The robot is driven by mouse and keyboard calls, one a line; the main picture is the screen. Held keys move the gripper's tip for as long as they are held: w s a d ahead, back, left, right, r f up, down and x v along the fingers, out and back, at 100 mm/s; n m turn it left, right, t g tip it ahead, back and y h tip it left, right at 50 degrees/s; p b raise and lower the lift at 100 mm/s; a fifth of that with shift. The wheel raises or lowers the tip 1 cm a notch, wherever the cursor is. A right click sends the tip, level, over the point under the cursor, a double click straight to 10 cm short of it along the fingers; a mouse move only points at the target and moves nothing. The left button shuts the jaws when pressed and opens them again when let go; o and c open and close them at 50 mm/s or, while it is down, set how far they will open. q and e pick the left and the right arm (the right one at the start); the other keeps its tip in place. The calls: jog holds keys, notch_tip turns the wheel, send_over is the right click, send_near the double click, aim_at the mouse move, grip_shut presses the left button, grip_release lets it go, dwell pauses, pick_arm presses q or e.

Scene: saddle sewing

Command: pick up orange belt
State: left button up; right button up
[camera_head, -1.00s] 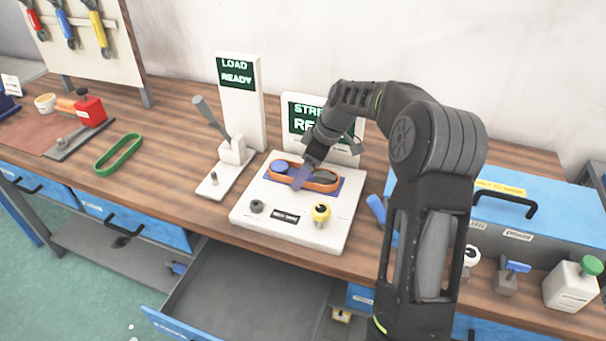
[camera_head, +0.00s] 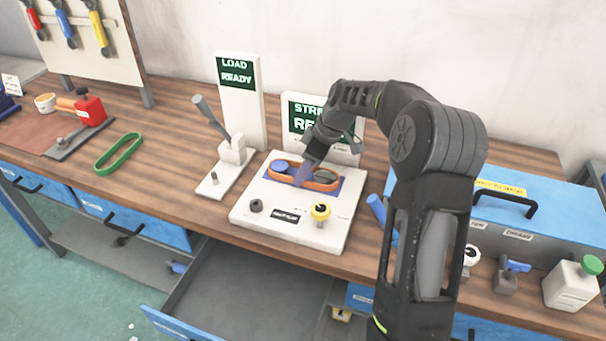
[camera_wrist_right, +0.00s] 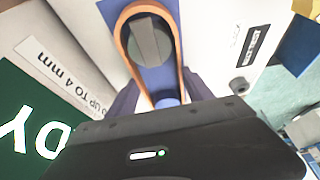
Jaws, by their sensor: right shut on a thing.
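The orange belt (camera_head: 318,185) lies as a loop around two round pulleys on the blue plate of the white machine base (camera_head: 245,213). It also shows in the right wrist view (camera_wrist_right: 123,32), around a grey pulley. My right gripper (camera_head: 301,180) reaches down from above onto the belt's near middle part. Its jaws are shut on the belt, one finger showing on each side in the right wrist view (camera_wrist_right: 158,104). The gripper body hides the near end of the belt there. My left gripper is not in view.
A green belt (camera_head: 119,154) lies on the table at left. A lever stand (camera_head: 232,152) and display panels stand around the machine. A drawer (camera_head: 245,290) is open below. A blue toolbox (camera_head: 540,215) is at right.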

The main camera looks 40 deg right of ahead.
jog(key=shift+c, duration=1.1)
jog(key=shift+r, duration=0.15)
notch_tip(320, 180, up, 10)
jog(key=b, duration=0.1)
